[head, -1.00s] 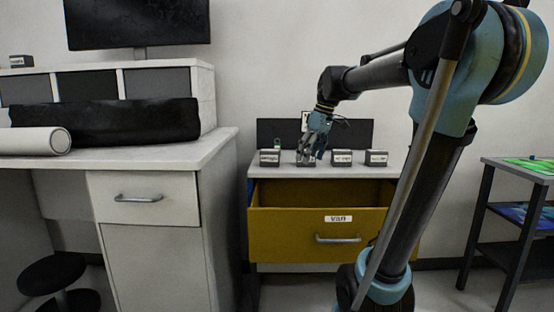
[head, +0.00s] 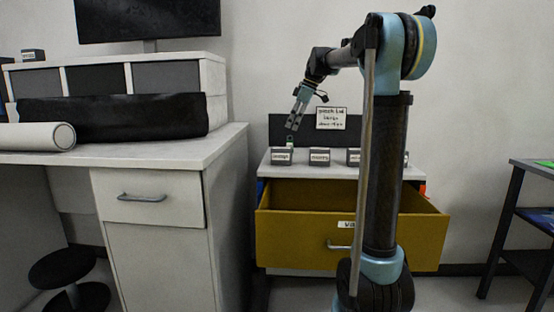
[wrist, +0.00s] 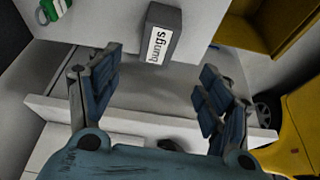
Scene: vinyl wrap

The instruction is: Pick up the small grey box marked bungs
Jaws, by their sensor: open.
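The small dark grey box with a white label reading bungs (wrist: 160,35) lies ahead of my gripper in the wrist view, near the top middle on a pale surface. In the head view I take it to be the leftmost box (head: 282,157) on the cabinet top, though the label is too small there to read surely. My gripper (wrist: 158,95) is open and empty, its blue-padded fingers spread wide. The box is beyond the fingertips, not between them. In the head view my gripper (head: 293,124) hangs above the left end of the cabinet top.
Other labelled boxes (head: 319,157) stand in a row to the right, partly behind my arm. A small green object (wrist: 55,9) is near the bungs box. The yellow drawer (head: 300,228) below is pulled open. A white desk (head: 150,150) stands at left.

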